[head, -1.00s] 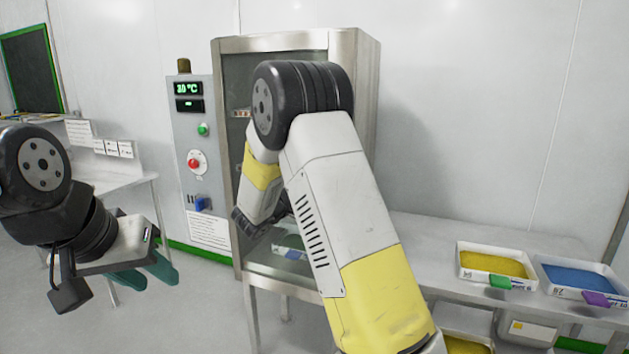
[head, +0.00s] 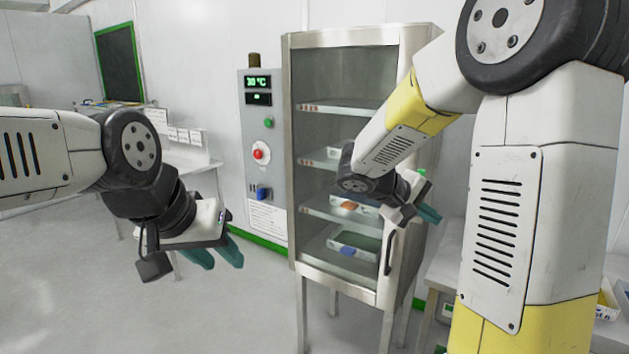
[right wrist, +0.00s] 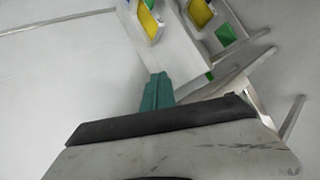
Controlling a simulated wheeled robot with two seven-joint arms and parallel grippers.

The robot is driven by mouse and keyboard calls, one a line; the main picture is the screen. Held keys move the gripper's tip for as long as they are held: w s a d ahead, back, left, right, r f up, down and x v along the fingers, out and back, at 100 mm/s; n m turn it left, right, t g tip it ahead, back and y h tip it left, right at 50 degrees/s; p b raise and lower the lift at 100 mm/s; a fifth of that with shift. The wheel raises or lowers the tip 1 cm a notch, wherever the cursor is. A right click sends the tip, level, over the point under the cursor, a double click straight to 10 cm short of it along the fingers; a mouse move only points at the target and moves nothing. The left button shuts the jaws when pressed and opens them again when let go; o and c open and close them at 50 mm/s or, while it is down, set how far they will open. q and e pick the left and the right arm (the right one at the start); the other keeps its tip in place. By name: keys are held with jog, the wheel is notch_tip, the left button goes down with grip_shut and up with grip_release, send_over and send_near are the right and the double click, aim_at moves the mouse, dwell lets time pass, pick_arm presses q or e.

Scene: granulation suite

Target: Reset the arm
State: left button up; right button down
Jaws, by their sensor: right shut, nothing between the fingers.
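My right arm reaches in from the right in the head view and bends back toward the cabinet front. My right gripper (head: 428,214) is in front of the cabinet's right side, its teal fingers pointing right. In the right wrist view the fingers (right wrist: 157,92) are together with nothing between them. My left gripper (head: 222,256) hangs at the left over open floor, its two teal fingers apart and empty, pointing down and right.
A steel cabinet (head: 297,150) with a glass front and shelves holding trays stands close behind my right gripper. Its handle (head: 390,252) is just below. A control panel (head: 256,180) stands left of it. A bench (head: 445,268) is at right. Floor at left is clear.

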jog(key=s+a+m+g+y, duration=0.1)
jog(key=s+a+m+y, duration=0.15)
jog(key=s+y, duration=0.65)
jog(key=s+a+r+m+t+y, duration=0.1)
jog(key=s+a+r+t+y, duration=0.2)
jog(key=s+a, duration=0.7)
jog(key=shift+a+r, duration=0.15)
jog(key=shift+a, duration=0.3)
jog(key=shift+s, duration=0.1)
